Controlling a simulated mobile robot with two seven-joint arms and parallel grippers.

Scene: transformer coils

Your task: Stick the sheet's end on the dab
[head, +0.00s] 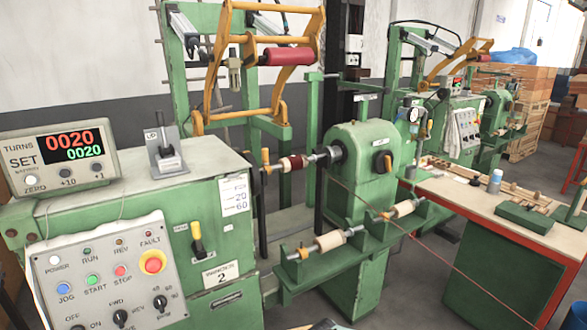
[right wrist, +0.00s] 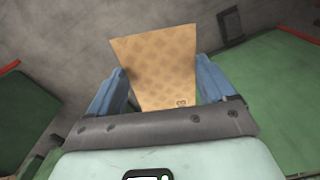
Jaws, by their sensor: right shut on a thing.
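The sheet (right wrist: 158,62) is a tan, patterned piece, wider at its far end. In the right wrist view it stands out between the two blue fingers of my right gripper (right wrist: 160,95), which is shut on it. The coil (head: 292,163), with a dark red winding on a pale core, sits on the winder's shaft in the middle of the head view. I cannot make out a dab on it. The sheet does not show in the head view, and my left gripper is not in view.
The green winder has a control panel (head: 100,275) and a counter (head: 70,155) reading 0020 over 0020. Bobbins (head: 330,241) sit on lower spindles. A thin reddish wire runs to the lower right. A workbench (head: 480,205) with small parts stands at the right.

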